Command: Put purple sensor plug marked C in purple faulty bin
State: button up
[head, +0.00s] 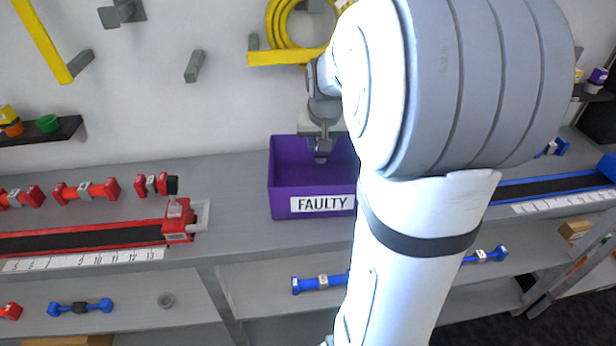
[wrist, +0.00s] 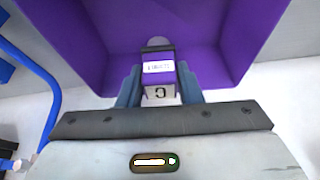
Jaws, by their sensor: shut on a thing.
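The purple faulty bin (head: 285,186) stands on the grey bench in the middle of the head view, with a white FAULTY label on its front. Its purple inside fills the upper part of the wrist view (wrist: 100,45). My gripper (head: 321,152) points down over the bin opening; my arm covers the bin's right part. In the wrist view, my gripper (wrist: 160,88) is shut on the purple sensor plug (wrist: 158,68). The plug has a white label band and a grey face with a letter that looks like C. The plug is within the bin's outline, apart from its floor as far as I can tell.
A red slide rail (head: 90,240) with a scale lies left of the bin, with red dumbbell-shaped parts (head: 86,190) behind it. A blue rail (head: 560,185) lies at the right. A yellow hose coil (head: 285,25) hangs on the wall above the bin.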

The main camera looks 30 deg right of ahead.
jog(key=f, duration=0.8)
jog(key=shift+a+f, duration=0.2)
jog(key=shift+f, duration=0.15)
jog(key=shift+w+f+b, duration=0.1)
jog(key=shift+f+b, duration=0.15)
jog(key=shift+b, duration=0.1)
jog(key=o, duration=1)
jog(key=shift+r, duration=0.1)
jog(key=shift+o, duration=0.2)
